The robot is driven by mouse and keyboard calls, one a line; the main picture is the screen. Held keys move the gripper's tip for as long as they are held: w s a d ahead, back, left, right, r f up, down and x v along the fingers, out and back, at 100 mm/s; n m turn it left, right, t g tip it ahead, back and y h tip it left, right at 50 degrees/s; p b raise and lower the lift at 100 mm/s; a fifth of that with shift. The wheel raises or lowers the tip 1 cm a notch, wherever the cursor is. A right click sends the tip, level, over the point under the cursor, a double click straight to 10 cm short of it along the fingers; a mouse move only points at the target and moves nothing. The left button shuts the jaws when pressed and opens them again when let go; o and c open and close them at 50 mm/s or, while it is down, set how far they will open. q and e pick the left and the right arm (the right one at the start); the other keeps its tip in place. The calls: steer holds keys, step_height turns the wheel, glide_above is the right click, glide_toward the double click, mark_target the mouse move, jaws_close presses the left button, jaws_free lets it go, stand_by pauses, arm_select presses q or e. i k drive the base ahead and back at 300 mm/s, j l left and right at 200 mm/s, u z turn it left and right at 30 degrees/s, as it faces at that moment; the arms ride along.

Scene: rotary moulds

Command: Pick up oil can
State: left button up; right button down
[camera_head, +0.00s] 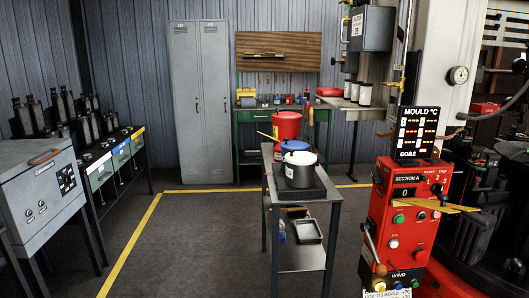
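No thing here shows clearly as an oil can. A small grey trolley table (330,194) stands in the middle with several containers at its top. A dark grey pot with a whitish top (299,171) stands nearest, on a dark flat base. A blue-topped container (295,146) is behind it, partly hidden. A red bucket-like can (287,124) stands at the far end, its lower part hidden. A thin yellowish stick (267,135) juts out to the left by it. Neither of my grippers is in view.
A red control box (408,225) stands right of the trolley. A metal tray (308,231) lies on the trolley's lower shelf. A grey cabinet (40,185) is at left. A green workbench (251,117) and lockers (200,100) are behind. The floor (200,240) left of the trolley is clear.

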mark_target(277, 150)
steer(key=z, duration=1.2)
steer(key=i+j, duration=0.15)
steer(key=j, duration=0.4)
steer(key=i+j+z, duration=0.1)
steer(key=j, duration=0.45)
steer(key=i+j+z, duration=0.1)
steer(key=j, duration=0.45)
steer(key=i+j, duration=0.15)
steer(key=j, duration=0.4)
steer(key=j+z, duration=0.1)
steer(key=j, duration=0.45)
steer(key=i+j+z, duration=0.1)
steer(key=j, duration=0.65)
steer(key=i+j+z, duration=0.15)
steer(key=j, duration=0.6)
steer(key=i+j+z, duration=0.1)
steer(key=j, duration=0.6)
steer(key=i+j+z, duration=0.1)
steer(key=j, duration=0.4)
steer(key=i+j, duration=0.1)
steer(key=j, duration=0.4)
steer(key=i+j+z, duration=0.15)
steer(key=j, duration=0.9)
steer(key=i+z, duration=0.05)
